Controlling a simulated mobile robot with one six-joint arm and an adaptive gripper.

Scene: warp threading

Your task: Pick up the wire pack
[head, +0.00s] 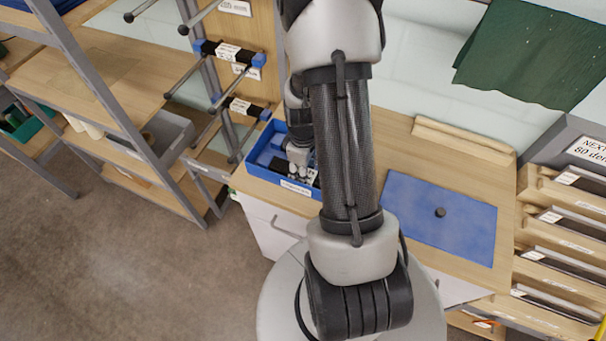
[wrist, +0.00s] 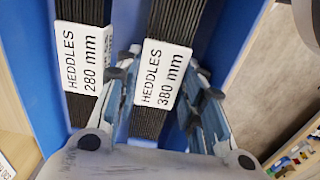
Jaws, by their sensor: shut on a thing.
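The wrist view shows two dark bundles of thin strips in a blue tray (wrist: 219,18), each with a white label. The right bundle, a wire pack labelled "HEDDLES 380 mm" (wrist: 178,20), lies between the fingers of my gripper (wrist: 162,68), which is shut on it. The left pack, labelled "HEDDLES 280 mm" (wrist: 82,62), lies just outside the left finger. In the head view, my gripper (head: 300,163) reaches down into the blue tray (head: 262,139) on the bench. The packs are mostly hidden there by my arm and gripper.
A blue mat (head: 450,218) with a small dark knob lies on the bench right of my arm. A wooden rack (head: 560,240) with labelled slots stands at the far right. Pegs with labelled blocks (head: 230,53) stick out behind the tray. Shelving (head: 115,90) stands at left.

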